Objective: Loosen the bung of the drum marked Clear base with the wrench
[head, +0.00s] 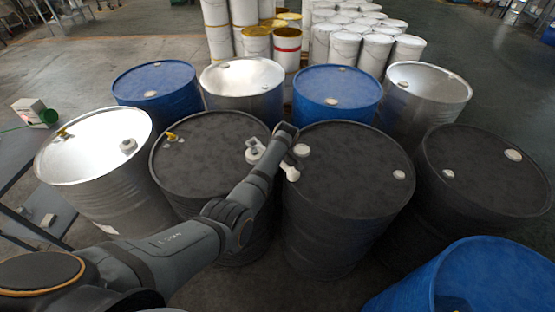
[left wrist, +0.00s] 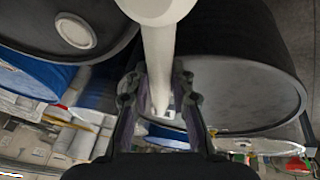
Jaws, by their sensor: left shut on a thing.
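My left gripper (left wrist: 157,80) is shut on the handle of a white wrench (left wrist: 158,45). In the left wrist view the wrench's broad rounded end is at the top, partly cut off. In the head view, my arm reaches over the two middle dark drums and hides the gripper's fingers. A white bung (head: 302,150) is on the right middle dark drum (head: 345,180), just right of my wrist. No "Clear base" marking is readable. My right gripper is not in view.
The left middle dark drum (head: 200,160) has a yellow fitting (head: 171,136). A bare metal drum (head: 95,150) stands left, another dark drum (head: 485,180) right, and a blue drum (head: 460,280) front right. Blue and metal drums stand close behind, with white pails (head: 375,50) beyond.

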